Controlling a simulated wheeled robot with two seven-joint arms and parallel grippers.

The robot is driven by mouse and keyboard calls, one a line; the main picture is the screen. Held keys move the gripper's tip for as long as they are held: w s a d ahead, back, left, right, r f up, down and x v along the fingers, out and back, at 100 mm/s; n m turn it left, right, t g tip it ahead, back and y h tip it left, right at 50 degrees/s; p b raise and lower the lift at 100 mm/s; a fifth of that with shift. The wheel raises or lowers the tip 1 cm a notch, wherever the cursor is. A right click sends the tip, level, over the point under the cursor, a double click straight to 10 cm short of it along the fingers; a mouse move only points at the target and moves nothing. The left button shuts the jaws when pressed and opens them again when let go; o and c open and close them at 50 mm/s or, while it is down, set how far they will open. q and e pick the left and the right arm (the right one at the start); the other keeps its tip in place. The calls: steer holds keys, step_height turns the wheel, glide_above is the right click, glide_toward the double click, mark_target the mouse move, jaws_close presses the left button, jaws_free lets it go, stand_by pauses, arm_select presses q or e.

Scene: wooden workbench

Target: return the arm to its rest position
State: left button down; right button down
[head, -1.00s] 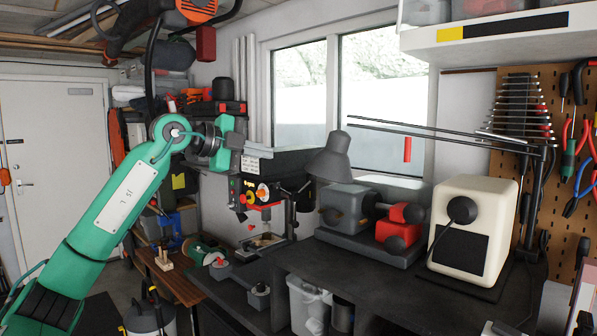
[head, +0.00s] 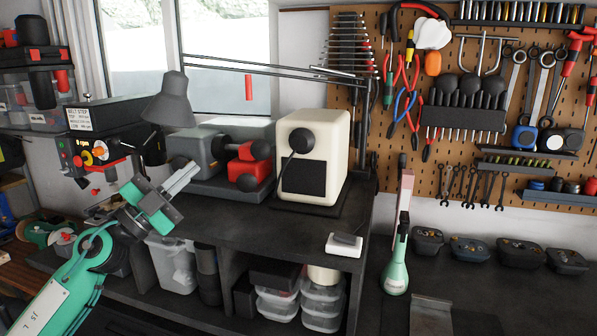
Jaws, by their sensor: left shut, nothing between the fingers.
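My left arm comes in from the lower left, green with a white panel. Its left gripper (head: 194,168) points up and to the right, with its pale fingers shut and nothing between them. From this view it overlaps the dark bench front and the grey bench grinder (head: 200,148); I cannot tell how far apart they are. My right arm and gripper are out of view.
A cream box-shaped machine (head: 330,130) stands on the dark bench (head: 270,222). A white and grey block (head: 344,244) lies near the bench edge. A green flask-like bottle (head: 395,270) stands to the right, below the tool pegboard (head: 450,60).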

arm_select(q)
steer(key=s+a+f+n+y, duration=0.2)
steer(key=s+f+n+y, duration=0.2)
steer(key=f+n+y, duration=0.5)
steer(key=s+a+f+n+g+y, duration=0.1)
steer(key=s+a+f+n+y, duration=0.2)
steer(key=f, duration=1.1)
steer(key=s+a+f+n+y, duration=0.1)
steer(key=s+f+n+y, duration=0.3)
steer(key=f+n+y, duration=0.55)
steer(key=s+d+f+m+g+h, duration=0.1)
steer(key=s+d+f+g+h, duration=0.1)
steer(key=s+f+g, duration=0.65)
steer(key=s+d+f+m+g+h, duration=0.25)
steer(key=s+f, duration=0.65)
steer(key=s, duration=0.8)
step_height(320, 180, down, 32)
steer(key=s+r+g, duration=0.1)
steer(key=g, duration=0.1)
steer(key=s+a+f+g, duration=0.1)
steer(key=s+a+f, duration=0.2)
steer(key=s+f, duration=1.6)
steer(key=shift+a+f+n+y, duration=0.2)
steer(key=shift+f+n+y, duration=0.1)
steer(key=shift+f, duration=0.15)
